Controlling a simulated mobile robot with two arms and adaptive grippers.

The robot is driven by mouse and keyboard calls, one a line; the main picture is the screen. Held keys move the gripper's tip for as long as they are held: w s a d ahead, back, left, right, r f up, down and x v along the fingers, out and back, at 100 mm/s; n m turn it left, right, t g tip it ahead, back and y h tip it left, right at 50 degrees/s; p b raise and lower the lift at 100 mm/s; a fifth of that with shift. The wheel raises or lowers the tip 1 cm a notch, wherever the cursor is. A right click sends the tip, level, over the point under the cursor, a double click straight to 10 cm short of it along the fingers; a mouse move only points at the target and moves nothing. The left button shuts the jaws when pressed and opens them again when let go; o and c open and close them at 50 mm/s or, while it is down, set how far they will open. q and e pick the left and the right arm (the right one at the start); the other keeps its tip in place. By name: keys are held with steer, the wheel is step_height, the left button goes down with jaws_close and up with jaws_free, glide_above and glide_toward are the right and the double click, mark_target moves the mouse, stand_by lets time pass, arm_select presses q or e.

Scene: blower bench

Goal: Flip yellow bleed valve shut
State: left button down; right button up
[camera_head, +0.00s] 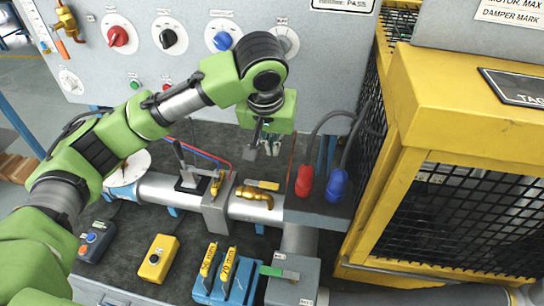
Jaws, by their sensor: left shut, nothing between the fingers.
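The yellow bleed valve is a brass fitting (254,194) with a flat yellow handle (262,185), on the grey pipe in the middle of the bench. The handle lies roughly along the pipe, pointing right. My left arm reaches in from the left, and its gripper (264,149) hangs fingers down above and behind the valve in the picture. The gripper is shut and empty, apart from the handle. My right gripper is not in view.
A black lever (181,160) stands left of the valve. Red (304,180) and blue (337,185) connectors with hoses stand to its right, beside a yellow mesh cage (440,200). A blue holder (224,287) with yellow tags and a yellow button box (157,258) are in front.

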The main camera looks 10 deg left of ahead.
mark_target(269, 185)
arm_select(q)
step_height(269, 185, down, 8)
steer(key=s+p, duration=0.1)
steer(key=p, duration=0.2)
steer(key=shift+f, duration=0.2)
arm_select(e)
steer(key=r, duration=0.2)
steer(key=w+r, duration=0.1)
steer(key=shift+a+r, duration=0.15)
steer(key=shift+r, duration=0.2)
arm_select(q)
steer(key=shift+p, duration=0.3)
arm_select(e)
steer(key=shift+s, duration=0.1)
